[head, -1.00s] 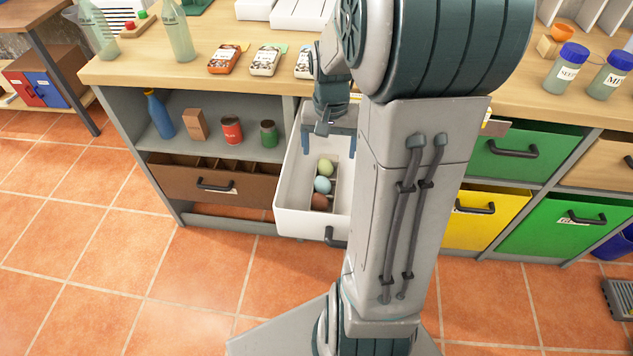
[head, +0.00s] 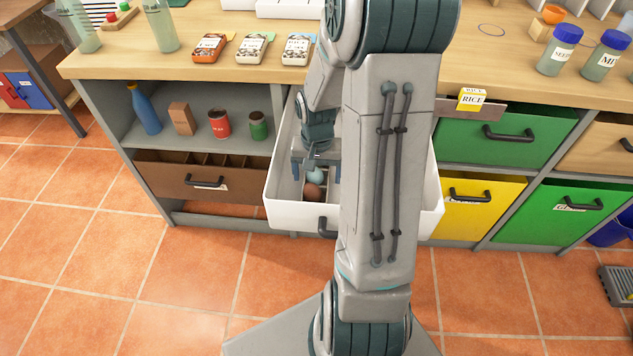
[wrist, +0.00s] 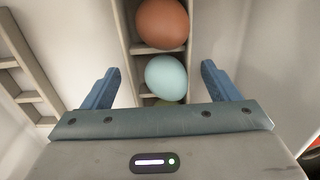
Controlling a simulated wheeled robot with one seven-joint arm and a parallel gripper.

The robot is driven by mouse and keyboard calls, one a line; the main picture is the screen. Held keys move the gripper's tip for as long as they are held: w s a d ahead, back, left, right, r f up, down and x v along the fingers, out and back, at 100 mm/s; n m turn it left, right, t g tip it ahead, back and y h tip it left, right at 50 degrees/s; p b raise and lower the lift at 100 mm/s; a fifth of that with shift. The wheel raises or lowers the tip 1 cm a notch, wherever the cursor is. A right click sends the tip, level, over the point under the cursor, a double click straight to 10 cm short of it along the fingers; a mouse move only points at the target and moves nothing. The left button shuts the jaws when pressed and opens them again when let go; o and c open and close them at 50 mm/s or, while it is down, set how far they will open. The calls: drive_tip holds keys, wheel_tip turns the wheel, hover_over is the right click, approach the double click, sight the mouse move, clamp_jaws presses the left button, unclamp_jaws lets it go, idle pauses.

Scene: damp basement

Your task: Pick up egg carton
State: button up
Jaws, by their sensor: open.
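The egg carton (wrist: 122,30) is a narrow grey-beige holder with thin dividers, lying in the open white drawer. In the wrist view it holds a brown egg (wrist: 162,24), a pale blue egg (wrist: 166,77) and a greenish egg partly hidden by my gripper. In the head view the brown egg (head: 312,192) and the blue egg (head: 315,175) show just below my gripper. My gripper (wrist: 160,78) is open, with one blue finger on each side of the carton and nothing held. It is inside the drawer's outline, over the carton.
The white drawer (head: 290,214) has raised walls close around my gripper. A second slotted holder (wrist: 22,75) lies at the left in the wrist view. The counter (head: 240,72) above carries several packets.

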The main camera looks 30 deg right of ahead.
drive_tip(key=shift+f, duration=0.5)
drive_tip(key=c, duration=1.1)
drive_tip(key=shift+o, duration=0.2)
drive_tip(key=shift+r, duration=0.1)
